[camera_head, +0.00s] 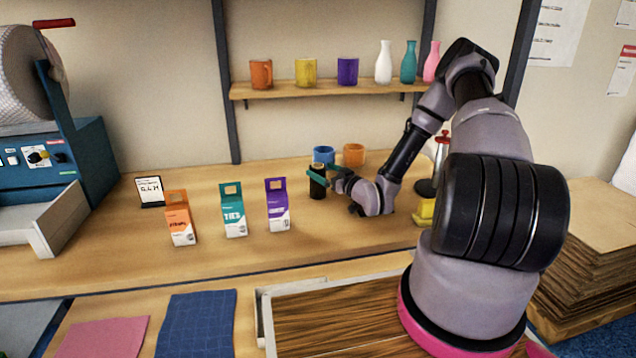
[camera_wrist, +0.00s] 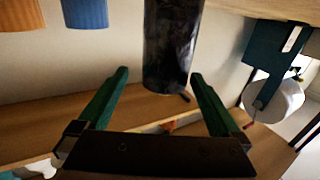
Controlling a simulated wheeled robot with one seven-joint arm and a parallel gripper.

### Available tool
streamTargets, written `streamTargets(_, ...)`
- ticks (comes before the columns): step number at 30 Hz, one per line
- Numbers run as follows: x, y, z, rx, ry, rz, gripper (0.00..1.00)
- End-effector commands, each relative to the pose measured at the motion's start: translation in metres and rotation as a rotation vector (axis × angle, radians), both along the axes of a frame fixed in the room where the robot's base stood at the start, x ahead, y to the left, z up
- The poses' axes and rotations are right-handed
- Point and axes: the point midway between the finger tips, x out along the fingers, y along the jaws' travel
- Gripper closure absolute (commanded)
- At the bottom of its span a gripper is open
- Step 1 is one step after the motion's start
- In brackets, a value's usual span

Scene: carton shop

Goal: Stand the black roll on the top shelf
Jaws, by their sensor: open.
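The black roll (camera_head: 318,188) stands upright on the workbench, in front of the blue and orange mugs. In the wrist view the black roll (camera_wrist: 172,45) hangs from the top edge, as that view is upside down. My gripper (camera_head: 316,174) is at the roll's upper part, with its green fingers open. In the wrist view the roll's end lies between the open fingertips (camera_wrist: 160,72), with a gap at the left finger; contact on the right is unclear. A wooden shelf (camera_head: 330,90) on the wall holds mugs and bottles; no higher shelf shows.
On the shelf stand orange, yellow and purple mugs (camera_head: 347,71), then white, teal and pink bottles (camera_head: 408,63). Orange, teal and purple cartons (camera_head: 278,205) stand left of the roll. A blue mug (camera_head: 323,155) and an orange mug (camera_head: 353,155) stand behind it.

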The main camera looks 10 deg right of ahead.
Motion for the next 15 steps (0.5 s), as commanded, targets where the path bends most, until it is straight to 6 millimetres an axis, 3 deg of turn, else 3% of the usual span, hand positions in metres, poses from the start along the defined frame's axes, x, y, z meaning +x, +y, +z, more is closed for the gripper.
streamTargets(9,0.036,0.025,0.005,-0.002,-0.003,0.001,0.0)
streamTargets(15,0.043,0.028,0.005,0.0,0.0,-0.001,0.0)
